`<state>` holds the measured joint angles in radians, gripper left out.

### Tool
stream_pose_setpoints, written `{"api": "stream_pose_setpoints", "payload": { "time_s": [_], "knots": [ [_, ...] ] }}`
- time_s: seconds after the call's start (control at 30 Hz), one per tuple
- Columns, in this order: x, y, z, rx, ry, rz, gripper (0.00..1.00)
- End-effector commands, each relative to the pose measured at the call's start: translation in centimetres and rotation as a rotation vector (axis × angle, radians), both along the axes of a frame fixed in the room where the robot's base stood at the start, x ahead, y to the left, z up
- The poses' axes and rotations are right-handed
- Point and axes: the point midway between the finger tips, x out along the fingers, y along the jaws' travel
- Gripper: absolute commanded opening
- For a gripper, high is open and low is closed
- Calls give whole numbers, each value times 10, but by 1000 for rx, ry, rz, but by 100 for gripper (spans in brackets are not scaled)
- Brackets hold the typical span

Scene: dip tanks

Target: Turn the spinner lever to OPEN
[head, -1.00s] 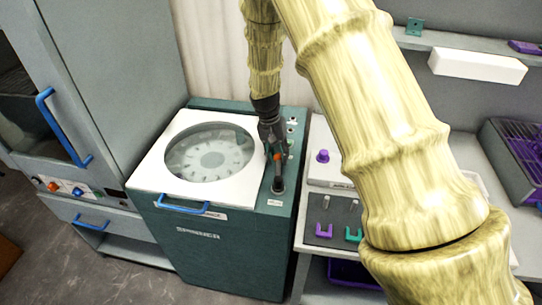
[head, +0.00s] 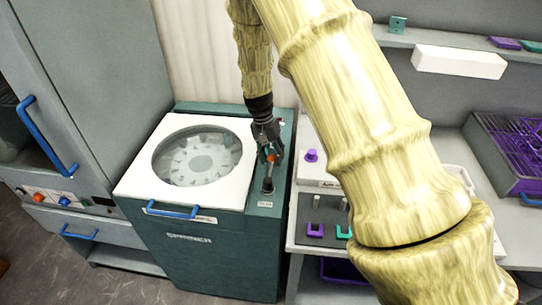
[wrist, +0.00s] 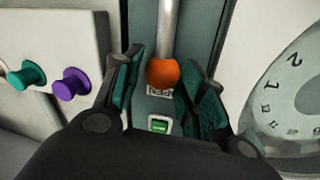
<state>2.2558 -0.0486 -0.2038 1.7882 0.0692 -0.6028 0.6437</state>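The spinner (head: 200,245) is a teal machine with a white lid and a round window. Its lever stands on the right of the top panel, with an orange knob (head: 271,158) on its end. In the wrist view the orange knob (wrist: 163,72) tops a grey rod that runs toward the upper edge. A small label, apparently OPEN, shows partly behind the knob. My gripper (head: 269,152) is at the lever. In the wrist view my gripper (wrist: 163,88) has its fingers apart on either side of the knob; whether they touch it is unclear.
A blue handle (head: 172,211) is on the lid's front edge. A green light (wrist: 158,124) is near the knob. A side unit with a purple knob (head: 311,155) stands right of the spinner. A grey cabinet (head: 95,90) is at left.

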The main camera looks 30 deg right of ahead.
Motion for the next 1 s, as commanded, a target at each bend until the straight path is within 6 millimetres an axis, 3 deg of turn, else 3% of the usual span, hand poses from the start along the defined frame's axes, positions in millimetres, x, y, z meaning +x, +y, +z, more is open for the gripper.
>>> {"api": "stream_pose_setpoints", "payload": {
  "time_s": [0.47, 1.0],
  "knots": [
    [0, 2, 5, 2, 3, 1, 54],
    [12, 13, 91, 2, 1, 1, 54]
  ]
}}
